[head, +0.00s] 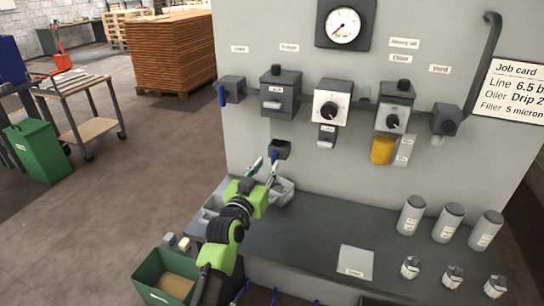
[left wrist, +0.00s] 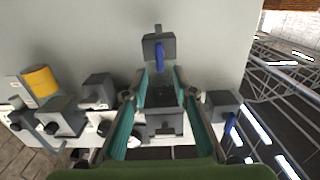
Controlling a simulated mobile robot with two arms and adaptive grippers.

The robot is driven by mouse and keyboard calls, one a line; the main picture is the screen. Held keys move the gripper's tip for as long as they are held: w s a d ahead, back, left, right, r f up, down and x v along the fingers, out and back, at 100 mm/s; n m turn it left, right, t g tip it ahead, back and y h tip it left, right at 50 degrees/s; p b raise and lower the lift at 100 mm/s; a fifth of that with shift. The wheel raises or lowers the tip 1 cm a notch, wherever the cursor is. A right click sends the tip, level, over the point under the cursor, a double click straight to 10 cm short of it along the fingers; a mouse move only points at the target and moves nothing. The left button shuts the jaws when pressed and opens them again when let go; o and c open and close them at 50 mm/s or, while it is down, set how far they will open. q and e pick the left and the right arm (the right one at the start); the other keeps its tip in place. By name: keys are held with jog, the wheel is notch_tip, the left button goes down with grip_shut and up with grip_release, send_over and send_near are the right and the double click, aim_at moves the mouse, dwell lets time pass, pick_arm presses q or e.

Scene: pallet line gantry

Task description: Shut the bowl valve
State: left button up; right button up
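The small dark valve (head: 281,149) under the second block from the left on the panel fits the bowl valve; I can read no label on it. Its blue lever (head: 274,157) points down in the head view. In the left wrist view the valve (left wrist: 152,46) is at top centre, and its blue lever (left wrist: 160,58) points toward the gap between my fingertips. My left gripper (head: 264,170) is open and empty, just below and in front of the lever. It also shows open in the left wrist view (left wrist: 161,78). My right gripper is out of view.
Another valve (head: 234,90) with a blue lever is at the panel's left end. A grey bin (head: 284,190) sits on the bench (head: 320,232) near my left gripper. Canisters (head: 445,222) stand on the right. A green bin (head: 148,294) is at the front left.

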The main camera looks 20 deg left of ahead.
aim_at(273, 157)
pick_arm(q)
jog(key=shift+w+d, duration=0.1)
jog(key=shift+w, duration=2.5)
grip_shut()
